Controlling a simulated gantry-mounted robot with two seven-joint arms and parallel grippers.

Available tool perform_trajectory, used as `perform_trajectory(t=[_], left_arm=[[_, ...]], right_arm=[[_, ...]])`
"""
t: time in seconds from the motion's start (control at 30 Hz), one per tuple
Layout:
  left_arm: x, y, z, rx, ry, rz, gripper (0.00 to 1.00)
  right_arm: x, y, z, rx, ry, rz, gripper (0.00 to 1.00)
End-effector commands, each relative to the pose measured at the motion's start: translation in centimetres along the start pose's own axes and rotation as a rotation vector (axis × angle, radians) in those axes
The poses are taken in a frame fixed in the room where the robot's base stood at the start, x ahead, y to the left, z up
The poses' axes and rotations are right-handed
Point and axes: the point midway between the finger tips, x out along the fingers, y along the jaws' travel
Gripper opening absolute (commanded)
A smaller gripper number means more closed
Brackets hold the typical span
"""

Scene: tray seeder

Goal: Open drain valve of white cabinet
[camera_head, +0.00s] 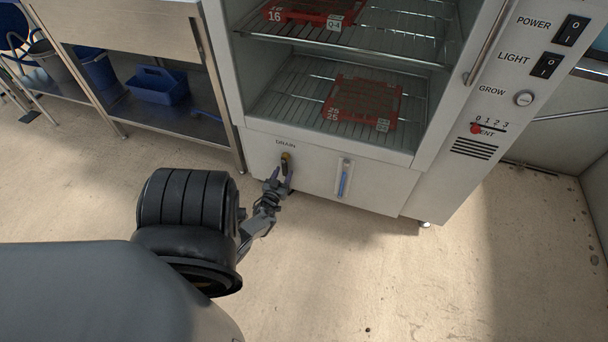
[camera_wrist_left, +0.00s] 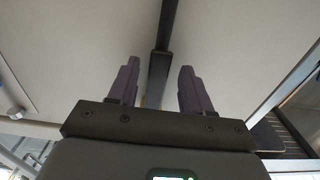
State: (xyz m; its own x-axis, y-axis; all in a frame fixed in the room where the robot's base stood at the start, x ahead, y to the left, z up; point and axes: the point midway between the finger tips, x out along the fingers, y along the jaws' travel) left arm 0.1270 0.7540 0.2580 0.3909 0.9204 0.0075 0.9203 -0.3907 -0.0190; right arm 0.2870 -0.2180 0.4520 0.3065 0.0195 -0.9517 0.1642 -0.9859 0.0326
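The white cabinet (camera_head: 262,150) stands in the upper middle of the head view. Its drain valve (camera_head: 285,158), dark with a yellowish part, sits under the label DRAIN on the lower front panel. My left gripper (camera_head: 279,178) is just below the valve with its fingers pointing up toward it. In the left wrist view the two purple fingers of this gripper (camera_wrist_left: 160,85) are spread apart, so it is open. A dark bar shows between and beyond them; I cannot tell whether the fingers touch the valve. My right gripper is in neither view.
A blue-marked gauge (camera_head: 344,180) is right of the valve. Inside the cabinet, red trays (camera_head: 329,112) sit on wire shelves. A steel table (camera_head: 175,122) with a blue caddy (camera_head: 158,86) stands to the left. The floor in front is clear.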

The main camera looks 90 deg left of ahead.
Motion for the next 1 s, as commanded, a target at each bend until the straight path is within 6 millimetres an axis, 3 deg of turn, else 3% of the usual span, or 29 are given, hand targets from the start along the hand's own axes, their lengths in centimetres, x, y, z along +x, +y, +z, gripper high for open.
perform_trajectory(t=[0.37, 1.0], left_arm=[[-0.6, 0.0, 0.2, -0.003, -0.007, 0.000, 0.49], [-9.8, -0.1, 0.0, -0.002, -0.005, -0.001, 0.49]], right_arm=[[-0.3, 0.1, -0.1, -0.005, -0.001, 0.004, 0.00], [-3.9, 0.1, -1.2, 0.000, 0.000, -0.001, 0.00]])
